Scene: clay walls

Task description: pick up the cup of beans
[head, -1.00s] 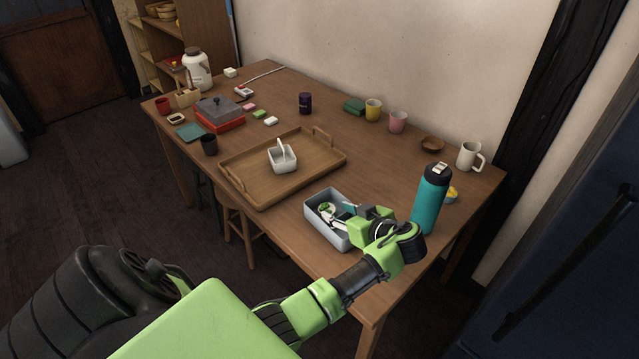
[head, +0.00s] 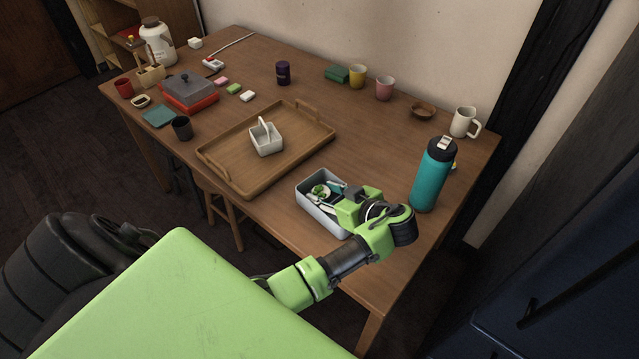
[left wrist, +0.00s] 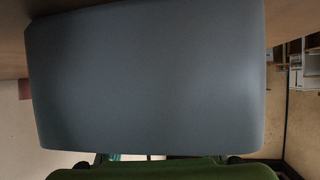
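A small white round vessel with green contents (head: 319,190) sits inside the grey bin (head: 306,204) near the table's front edge. It may be the cup of beans; the contents are too small to tell. My left gripper (head: 343,208) is at the bin's right side, reaching over it. Its fingers are mostly hidden, so I cannot tell if it is open or holds anything. In the left wrist view, a plain grey surface (left wrist: 150,75) fills most of the picture, probably the bin very close; the fingertips do not show. My right gripper is not in view.
A teal bottle (head: 433,178) stands close to the right of my left gripper. A wooden tray (head: 228,168) with a white basket (head: 266,140) lies left of the bin. The table's centre right is clear.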

